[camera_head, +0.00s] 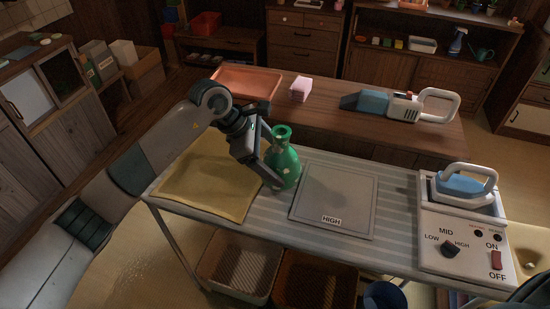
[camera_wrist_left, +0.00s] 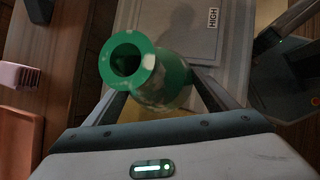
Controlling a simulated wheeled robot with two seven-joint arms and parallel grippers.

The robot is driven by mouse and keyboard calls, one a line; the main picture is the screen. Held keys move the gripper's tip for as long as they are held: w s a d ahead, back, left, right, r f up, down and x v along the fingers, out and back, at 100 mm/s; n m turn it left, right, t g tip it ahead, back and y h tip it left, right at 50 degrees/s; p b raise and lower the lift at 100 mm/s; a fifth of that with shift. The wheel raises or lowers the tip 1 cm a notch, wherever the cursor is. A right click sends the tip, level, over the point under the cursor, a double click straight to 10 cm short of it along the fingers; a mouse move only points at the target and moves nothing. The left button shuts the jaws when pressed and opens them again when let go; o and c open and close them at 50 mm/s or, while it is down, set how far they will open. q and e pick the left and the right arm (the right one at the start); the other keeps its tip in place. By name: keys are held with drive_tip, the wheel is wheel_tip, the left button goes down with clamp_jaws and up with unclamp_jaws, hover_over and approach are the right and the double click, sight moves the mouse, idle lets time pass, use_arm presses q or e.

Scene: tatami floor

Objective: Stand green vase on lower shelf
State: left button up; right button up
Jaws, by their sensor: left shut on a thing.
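The green vase (camera_head: 286,170) is upright at the left part of the striped grey work table, between a yellow cloth and a grey plate marked HIGH. My left gripper (camera_head: 272,166) is shut on its body from the left. I cannot tell whether the vase's base touches the table or hangs just above it. In the left wrist view the vase (camera_wrist_left: 165,88) shows its round open mouth, with the fingers of my left gripper (camera_wrist_left: 160,100) on both sides of its body.
The yellow cloth (camera_head: 207,190) and HIGH plate (camera_head: 335,200) lie on the table. A control box (camera_head: 465,252) with an iron stands at its right end. Baskets (camera_head: 240,262) sit beneath.

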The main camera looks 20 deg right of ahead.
drive_tip(key=shift+f, duration=0.1)
use_arm(q)
drive_tip(key=o, duration=1)
drive_tip(key=shift+f, duration=0.1)
drive_tip(key=o, duration=0.4)
use_arm(e)
drive_tip(key=shift+d, duration=0.1)
use_arm(q)
drive_tip(key=shift+a+r, duration=0.15)
drive_tip(key=shift+r, duration=0.15)
drive_tip(key=b+v, duration=0.3)
drive_tip(key=v, duration=0.8)
drive_tip(key=shift+r, duration=0.3)
use_arm(e)
drive_tip(key=shift+s+d+f+g+h, duration=0.2)
drive_tip(key=shift+s+d+f+g, duration=0.4)
drive_tip(key=shift+d, duration=0.1)
drive_tip(key=shift+s+d+f+g+h, duration=0.2)
drive_tip(key=shift+s+d+f+g, duration=0.3)
drive_tip(key=shift+s+d, duration=0.15)
use_arm(q)
drive_tip(key=shift+a, duration=0.1)
